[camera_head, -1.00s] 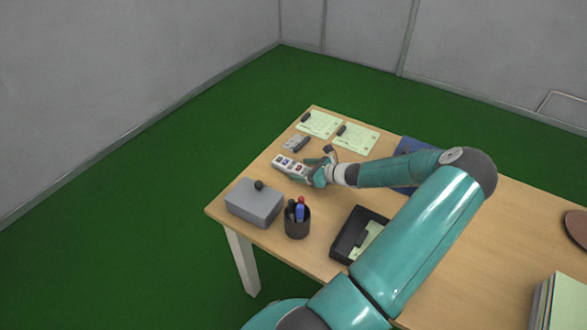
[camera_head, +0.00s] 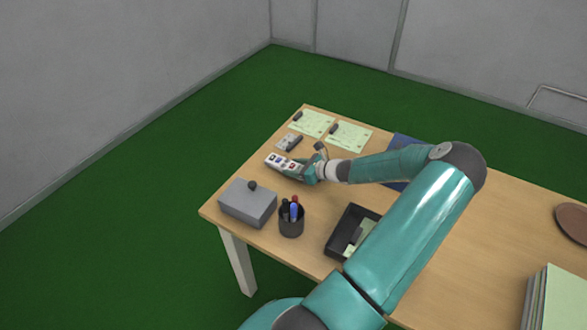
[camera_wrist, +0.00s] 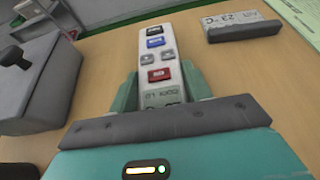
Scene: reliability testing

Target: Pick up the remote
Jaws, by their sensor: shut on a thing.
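The remote (camera_head: 281,163) is a slim white bar with black, blue, grey and red buttons. In the wrist view the remote (camera_wrist: 157,55) points away from me, with its near end between the two green fingers. My gripper (camera_head: 305,170) is shut on it; in the wrist view the gripper (camera_wrist: 160,88) has one finger against each long side. The palm edge hides the near end of the remote. It is at or very near the tabletop; I cannot tell whether it is clear of the surface.
On the wooden table (camera_head: 455,250) stand a grey box (camera_head: 247,204) with a dark knob and a dark pen cup (camera_head: 291,222). A small display (camera_head: 289,142) and paper sheets (camera_head: 349,135) lie behind the remote. A black tray (camera_head: 337,243) is nearer my arm.

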